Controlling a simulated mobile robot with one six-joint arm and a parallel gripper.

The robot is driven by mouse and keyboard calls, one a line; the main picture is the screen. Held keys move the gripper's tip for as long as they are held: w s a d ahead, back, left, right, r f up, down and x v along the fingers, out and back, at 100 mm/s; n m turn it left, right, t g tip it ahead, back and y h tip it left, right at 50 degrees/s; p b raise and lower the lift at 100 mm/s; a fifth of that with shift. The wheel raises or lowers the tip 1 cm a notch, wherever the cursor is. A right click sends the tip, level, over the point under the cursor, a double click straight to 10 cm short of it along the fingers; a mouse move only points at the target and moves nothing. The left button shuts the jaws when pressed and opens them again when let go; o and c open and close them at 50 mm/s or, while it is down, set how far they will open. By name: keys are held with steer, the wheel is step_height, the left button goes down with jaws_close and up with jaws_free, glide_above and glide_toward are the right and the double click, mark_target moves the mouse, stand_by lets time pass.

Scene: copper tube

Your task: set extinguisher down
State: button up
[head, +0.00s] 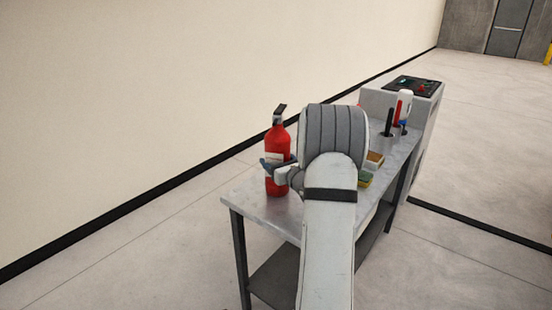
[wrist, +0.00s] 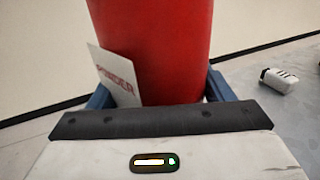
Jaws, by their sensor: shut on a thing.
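The red fire extinguisher (head: 277,150) with a black top stands upright at the near left end of the grey workbench (head: 237,197). I cannot tell whether its base touches the bench top. My gripper (head: 277,165) is shut around the body of the extinguisher at mid height. In the wrist view the red cylinder (wrist: 155,45) fills the middle between my blue fingers (wrist: 158,93). A white label marked "POWDER" (wrist: 115,75) shows on its left side. The extinguisher's top and base are outside the wrist view.
A yellow-green sponge (head: 365,179) and a brown-topped box (head: 375,159) lie farther along the bench. A white bottle (head: 404,103) and dark upright items stand beyond. A grey machine (head: 425,100) is at the far end. A small white object (wrist: 279,80) lies right of the extinguisher.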

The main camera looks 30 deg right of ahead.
steer(key=shift+r, duration=0.15)
steer(key=o, duration=2)
